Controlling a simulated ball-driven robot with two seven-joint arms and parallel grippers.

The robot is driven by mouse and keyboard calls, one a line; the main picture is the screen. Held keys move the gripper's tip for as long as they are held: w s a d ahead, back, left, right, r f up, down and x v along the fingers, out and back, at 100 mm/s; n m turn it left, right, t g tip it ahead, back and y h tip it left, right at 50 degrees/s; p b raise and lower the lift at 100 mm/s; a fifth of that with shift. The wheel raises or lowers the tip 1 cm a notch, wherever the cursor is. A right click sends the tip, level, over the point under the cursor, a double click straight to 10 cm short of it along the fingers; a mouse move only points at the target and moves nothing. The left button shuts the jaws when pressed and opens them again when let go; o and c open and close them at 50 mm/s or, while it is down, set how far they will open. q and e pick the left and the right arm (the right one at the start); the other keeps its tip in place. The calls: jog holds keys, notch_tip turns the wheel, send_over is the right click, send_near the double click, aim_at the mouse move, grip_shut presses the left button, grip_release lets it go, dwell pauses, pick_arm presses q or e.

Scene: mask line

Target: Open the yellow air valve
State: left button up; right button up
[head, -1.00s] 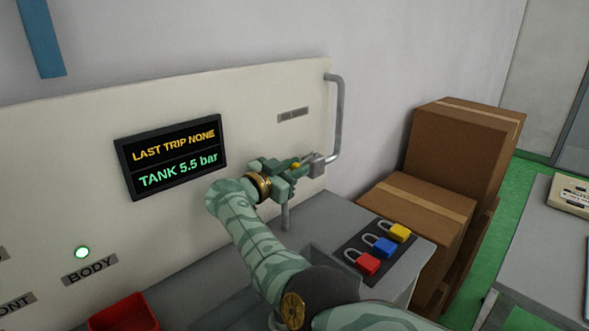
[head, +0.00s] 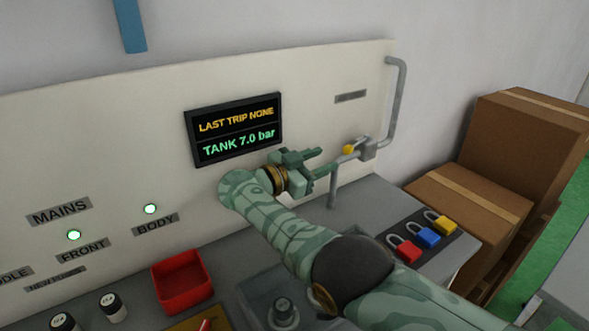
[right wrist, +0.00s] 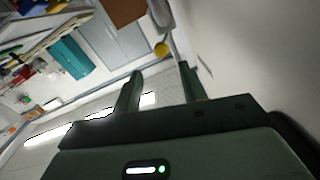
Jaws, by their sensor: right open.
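The yellow air valve knob (head: 348,149) sits on a short lever beside the grey valve block on the pipe (head: 398,100), at the right end of the cream panel. My right gripper (head: 326,162) is open and empty, just left of the knob and apart from it. In the right wrist view, the yellow knob (right wrist: 161,49) shows beyond the gap between the two open fingers (right wrist: 160,75). The panel display (head: 234,128) reads "LAST TRIP NONE" and "TANK 7.0 bar". My left gripper is not in view.
Red, blue and yellow padlocks (head: 428,238) lie on a dark mat on the bench, right of my forearm. Cardboard boxes (head: 524,150) stand at the right. MAINS, FRONT and BODY labels mark the panel.

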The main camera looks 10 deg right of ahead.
jog(key=b+v, duration=0.2)
jog(key=v, duration=0.5)
jog(key=shift+f, duration=0.1)
